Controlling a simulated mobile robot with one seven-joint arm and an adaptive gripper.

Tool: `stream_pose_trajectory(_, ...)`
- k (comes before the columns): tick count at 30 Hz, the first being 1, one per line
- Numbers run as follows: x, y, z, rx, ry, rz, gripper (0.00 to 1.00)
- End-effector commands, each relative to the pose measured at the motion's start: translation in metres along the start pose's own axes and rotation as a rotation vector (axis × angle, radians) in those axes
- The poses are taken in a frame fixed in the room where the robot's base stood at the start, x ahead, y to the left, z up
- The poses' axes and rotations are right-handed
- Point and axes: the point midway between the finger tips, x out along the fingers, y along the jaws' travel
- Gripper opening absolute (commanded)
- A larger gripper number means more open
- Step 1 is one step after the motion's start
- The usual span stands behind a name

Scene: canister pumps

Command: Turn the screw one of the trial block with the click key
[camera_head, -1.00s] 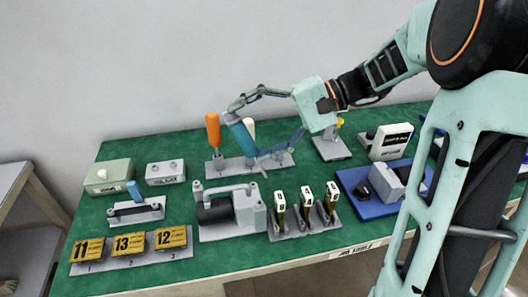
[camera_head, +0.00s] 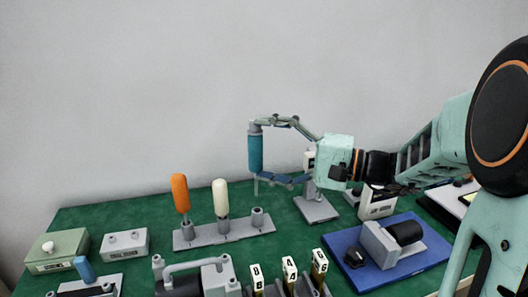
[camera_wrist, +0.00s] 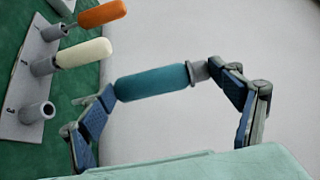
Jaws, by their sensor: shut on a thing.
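My gripper (camera_head: 259,152) is shut on a teal-handled tool (camera_head: 255,150), apparently the click key, and holds it upright in the air. Its grey collar is at the top and a thin shaft points down. The wrist view shows the teal handle (camera_wrist: 150,83) lying between both fingers, one at each end. Below is a grey rack (camera_head: 195,236) with an orange-handled tool (camera_head: 180,193), a white-handled tool (camera_head: 221,198) and an empty socket (camera_head: 257,217). A grey block (camera_head: 125,243) with two knobs stands at left; I cannot tell if it is the trial block.
A green-grey box (camera_head: 58,252) with a white knob stands far left. A blue base (camera_head: 410,270) with a motor-like unit is at right. A grey stand (camera_head: 316,208) is behind it. The air around the tool is clear.

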Motion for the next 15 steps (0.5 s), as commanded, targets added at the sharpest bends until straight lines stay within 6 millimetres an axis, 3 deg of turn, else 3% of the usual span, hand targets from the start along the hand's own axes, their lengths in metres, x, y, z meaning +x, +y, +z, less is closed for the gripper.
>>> stream_pose_trajectory(5, -0.001, 0.003, -0.001, -0.002, 0.001, 0.000, 0.60)
stream_pose_trajectory(15, -0.001, 0.028, 0.000, -0.001, 0.001, 0.000, 0.60)
